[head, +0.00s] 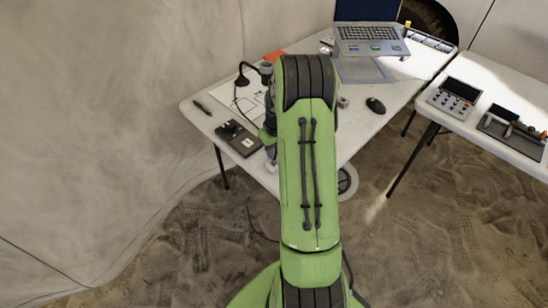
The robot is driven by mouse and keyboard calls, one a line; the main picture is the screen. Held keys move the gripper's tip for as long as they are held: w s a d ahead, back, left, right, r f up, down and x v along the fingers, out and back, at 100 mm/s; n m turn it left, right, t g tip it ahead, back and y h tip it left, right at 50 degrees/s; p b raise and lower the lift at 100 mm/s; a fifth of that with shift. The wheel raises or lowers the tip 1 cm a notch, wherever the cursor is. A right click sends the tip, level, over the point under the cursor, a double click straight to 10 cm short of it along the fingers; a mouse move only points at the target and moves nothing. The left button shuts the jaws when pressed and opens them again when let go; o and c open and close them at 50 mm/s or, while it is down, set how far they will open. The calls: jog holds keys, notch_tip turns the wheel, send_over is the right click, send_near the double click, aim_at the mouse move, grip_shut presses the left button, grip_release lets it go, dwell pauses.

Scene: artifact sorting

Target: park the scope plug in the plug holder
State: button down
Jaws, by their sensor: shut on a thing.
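My gripper (271,158) shows only in part at the left of my green arm, low over the near left part of the white table (208,118). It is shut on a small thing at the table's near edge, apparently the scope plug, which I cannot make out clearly. A black scope-like device (242,80) with a thin dark cable stands at the back left. A dark flat tray (230,130) with a small pale piece lies left of my gripper. I cannot tell whether this tray is the plug holder; my arm hides the middle of the table.
An open laptop (368,36) stands at the back. A black mouse (375,105) lies right of my arm. A dark pen-like object (202,107) lies at the left edge. A second table (515,85) at the right holds a button panel (455,98) and a tool tray (512,130).

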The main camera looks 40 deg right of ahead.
jog(key=shift+f, duration=1.3)
jog(key=c, duration=1.1)
grip_release()
